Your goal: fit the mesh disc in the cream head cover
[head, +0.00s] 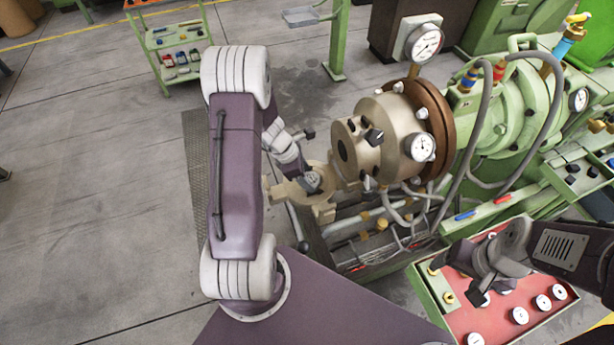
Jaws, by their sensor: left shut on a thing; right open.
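The cream head (385,135) of the extruder stands in the middle, with a dark round bore (343,150) on its left face. A cream lobed piece (323,209), which looks like the head cover, sits just left of and below that face. My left gripper (311,181) is at the middle of this piece and shut on a small grey thing, likely the mesh disc. The fingers mostly hide it, and I cannot tell whether it touches the cover. My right gripper (495,283) is open and empty over the red tray at the lower right.
The red tray (548,322) holds several white round gauges. Pressure gauges (420,147), hoses and cables crowd the head. A green shelf cart (178,62) stands at the back left. The floor on the left is clear.

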